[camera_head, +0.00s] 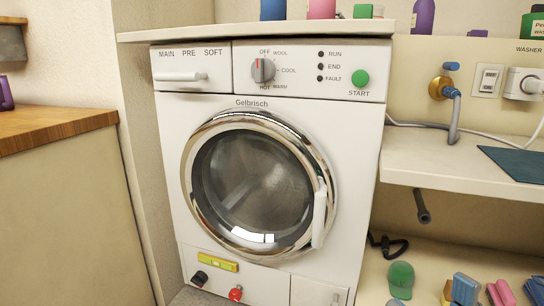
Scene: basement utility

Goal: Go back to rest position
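Neither of my grippers nor my arms show in the head view. A white washing machine (172,120) stands in the middle of the view, tilted a little in the picture. Its round chrome-rimmed door (255,180) looks shut, with a white handle (320,214) on its right side. The detergent drawer (182,85) at the upper left looks closed. The dial (263,70), the indicator lamps and the green START button (360,78) are on the top panel.
A wooden-topped counter (55,127) stands at the left. A shelf (470,160) with a dark teal mat (515,160) is at the right. Bottles stand above the washer. A green cap (400,277) and other small items lie at the lower right. A hose (455,115) hangs from a brass tap.

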